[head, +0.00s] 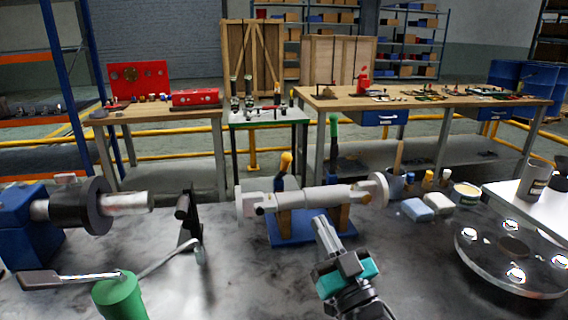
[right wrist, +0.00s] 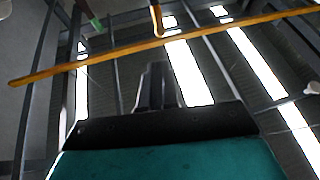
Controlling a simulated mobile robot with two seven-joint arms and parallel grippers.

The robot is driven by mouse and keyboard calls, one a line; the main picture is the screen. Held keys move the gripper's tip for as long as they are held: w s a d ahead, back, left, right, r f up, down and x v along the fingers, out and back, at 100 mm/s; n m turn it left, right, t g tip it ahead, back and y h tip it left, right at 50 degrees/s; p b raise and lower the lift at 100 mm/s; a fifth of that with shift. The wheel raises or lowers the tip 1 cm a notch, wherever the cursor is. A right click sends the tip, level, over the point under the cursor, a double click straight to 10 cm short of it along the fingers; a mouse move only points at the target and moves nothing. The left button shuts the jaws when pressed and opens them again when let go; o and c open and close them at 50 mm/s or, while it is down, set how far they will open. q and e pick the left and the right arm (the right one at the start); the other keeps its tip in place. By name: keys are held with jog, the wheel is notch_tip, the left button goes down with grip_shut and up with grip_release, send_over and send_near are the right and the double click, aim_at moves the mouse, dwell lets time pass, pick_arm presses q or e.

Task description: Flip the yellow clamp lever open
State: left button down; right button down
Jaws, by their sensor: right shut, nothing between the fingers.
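An upright lever with a yellow grip (head: 286,162), which looks like the clamp lever, stands behind a pale grey stepped shaft (head: 318,197). Its lower part is dark and partly hidden by the shaft. The shaft lies across a blue fixture base (head: 290,238) on the bench. My right gripper (head: 320,220) is shut and empty, in front of the shaft and to the right of the lever, apart from the lever. In the right wrist view its shut fingers (right wrist: 157,85) point away, with no lever there. My left gripper is not in view.
A green-handled lever (head: 334,126) stands behind the shaft. A black bracket (head: 188,222) and a green post (head: 120,296) stand to the left. A shiny flange disc (head: 510,258) and small blocks and jars lie to the right.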

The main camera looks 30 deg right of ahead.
aim_at(289, 160)
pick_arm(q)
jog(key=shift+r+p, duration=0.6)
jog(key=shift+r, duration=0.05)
pick_arm(e)
jog(key=x, duration=1.3)
jog(key=shift+w+r, duration=0.2)
jog(key=shift+w, duration=0.15)
jog(key=shift+r, duration=0.1)
